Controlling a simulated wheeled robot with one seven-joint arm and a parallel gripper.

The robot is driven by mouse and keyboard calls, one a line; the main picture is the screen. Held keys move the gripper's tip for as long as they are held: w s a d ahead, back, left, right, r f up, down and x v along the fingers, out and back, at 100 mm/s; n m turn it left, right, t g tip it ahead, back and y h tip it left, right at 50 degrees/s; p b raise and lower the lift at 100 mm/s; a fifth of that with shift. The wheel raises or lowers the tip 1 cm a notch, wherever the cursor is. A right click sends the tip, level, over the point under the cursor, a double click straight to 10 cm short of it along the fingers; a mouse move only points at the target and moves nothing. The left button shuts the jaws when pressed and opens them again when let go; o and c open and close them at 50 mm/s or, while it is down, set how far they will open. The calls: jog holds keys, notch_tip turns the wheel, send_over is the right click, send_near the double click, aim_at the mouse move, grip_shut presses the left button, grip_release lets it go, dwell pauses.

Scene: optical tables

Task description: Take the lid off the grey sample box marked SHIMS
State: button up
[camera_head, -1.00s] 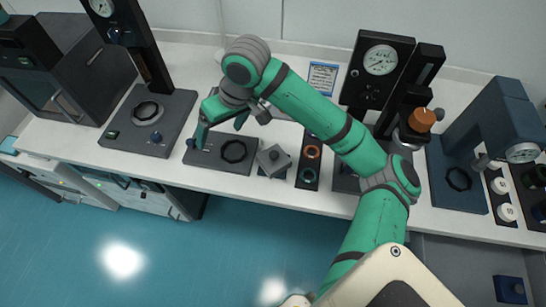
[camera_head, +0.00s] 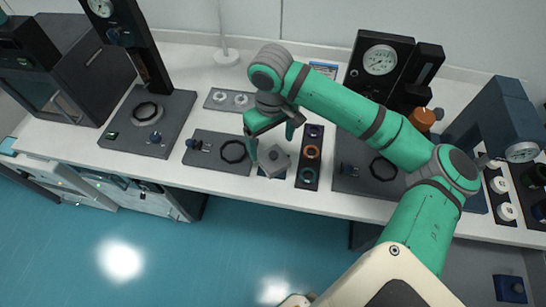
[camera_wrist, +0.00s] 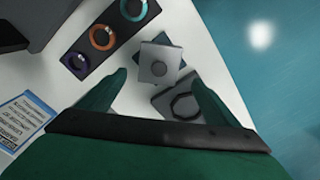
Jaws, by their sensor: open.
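The grey sample box (camera_head: 273,162) sits near the front edge of the white bench, between a dark plate and a strip of rings. No SHIMS lettering is readable. My gripper (camera_head: 272,148) is open and empty, just above and behind the box. In the wrist view its two green fingers (camera_wrist: 160,85) stand apart, with the lid seen between and beyond their tips.
A dark strip (camera_head: 309,162) with several coloured rings stands close right of the box. A dark plate with a black ring (camera_head: 218,152) is close left. Behind lies a grey plate with two white rings (camera_head: 230,100). A printed card (camera_wrist: 22,122) lies on the bench.

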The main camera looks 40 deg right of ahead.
aim_at(274, 155)
jog(key=f, duration=0.1)
jog(key=s+f, duration=0.1)
jog(key=f, duration=0.1)
jog(key=shift+d+f, duration=0.1)
jog(key=shift+f, duration=0.2)
jog(key=shift+w+f, duration=0.1)
jog(key=shift+f, duration=0.5)
jog(key=shift+c, duration=0.6)
jog(key=c, duration=1)
jog(key=shift+r, duration=0.1)
